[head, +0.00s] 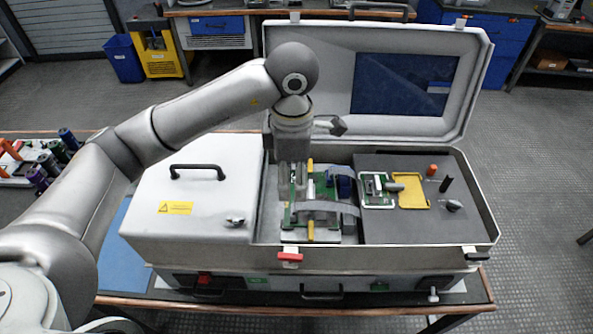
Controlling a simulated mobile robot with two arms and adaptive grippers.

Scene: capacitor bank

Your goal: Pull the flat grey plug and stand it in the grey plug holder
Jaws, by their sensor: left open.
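An open grey case (480,190) stands on a bench. In its middle bay are green boards (322,236) with yellow parts and flat grey ribbon cables (343,209). The cables run right toward the dark panel. My left gripper (293,208) points down into this bay at its left side, open, close to the boards and the left ends of the cables. The flat grey plug cannot be told apart; the gripper and boards cover that area. I cannot tell which part is the grey plug holder. My right gripper is not in view.
The dark panel (410,225) holds a small framed board (377,190), a yellow tray (411,192), an orange knob (432,170) and a black post (446,184). A closed white cover (190,215) with a handle lies left. The raised lid (335,60) stands behind.

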